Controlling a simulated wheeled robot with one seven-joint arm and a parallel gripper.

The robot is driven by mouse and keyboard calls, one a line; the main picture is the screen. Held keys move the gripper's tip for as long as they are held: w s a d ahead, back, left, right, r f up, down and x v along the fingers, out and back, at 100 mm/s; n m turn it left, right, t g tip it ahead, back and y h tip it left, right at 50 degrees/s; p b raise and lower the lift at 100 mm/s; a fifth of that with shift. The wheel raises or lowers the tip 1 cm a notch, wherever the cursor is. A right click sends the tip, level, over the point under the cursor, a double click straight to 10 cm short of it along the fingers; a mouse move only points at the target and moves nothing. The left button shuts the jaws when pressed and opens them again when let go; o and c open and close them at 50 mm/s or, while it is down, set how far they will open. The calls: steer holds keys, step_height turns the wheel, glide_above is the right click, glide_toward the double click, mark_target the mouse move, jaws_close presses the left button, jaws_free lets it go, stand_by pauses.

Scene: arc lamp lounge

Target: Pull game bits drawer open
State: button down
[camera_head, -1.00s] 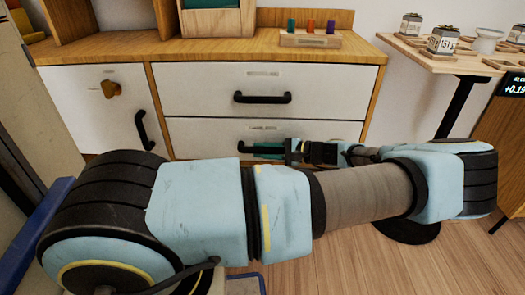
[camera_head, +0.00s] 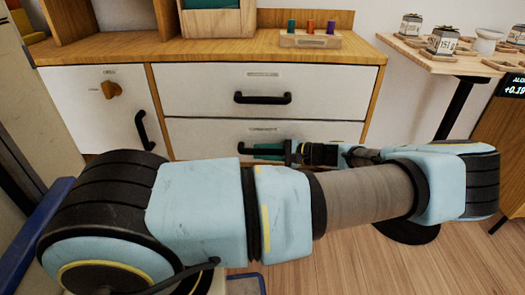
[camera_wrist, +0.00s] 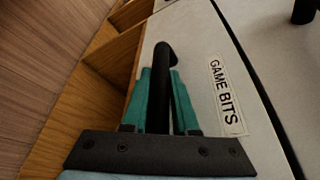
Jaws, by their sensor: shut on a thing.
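The game bits drawer (camera_head: 210,137) is the lower white drawer of the cabinet. Its label (camera_wrist: 226,97) reads GAME BITS in the wrist view. Its black bar handle (camera_wrist: 165,52) runs between my gripper's teal fingers. My gripper (camera_head: 268,151) is at the drawer front and shut on the handle; the fingers also show in the wrist view (camera_wrist: 162,90). My arm hides the lower part of the drawer front in the head view. The drawer front appears to stand slightly forward of the drawer above.
The upper drawer (camera_head: 330,85) with its black handle (camera_head: 263,98) is shut above. A cabinet door (camera_head: 85,95) is at the left. A rack with coloured pegs (camera_head: 310,40) stands on the wooden top. A side table (camera_head: 440,58) with jars is at the right.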

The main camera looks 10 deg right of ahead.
steer(key=s+a+p, duration=0.2)
steer(key=s+p, duration=0.2)
steer(key=s, duration=0.6)
steer(key=s+a+p, duration=0.1)
steer(key=s+p, duration=0.2)
steer(key=s, duration=0.7)
steer(key=shift+s+a+p, duration=0.35)
steer(key=shift+s+p, duration=0.05)
steer(key=c, duration=1)
jaws_free()
steer(key=shift+o, duration=0.2)
steer(key=v, duration=1)
steer(key=shift+s+d, duration=0.2)
steer(key=shift+d, duration=0.15)
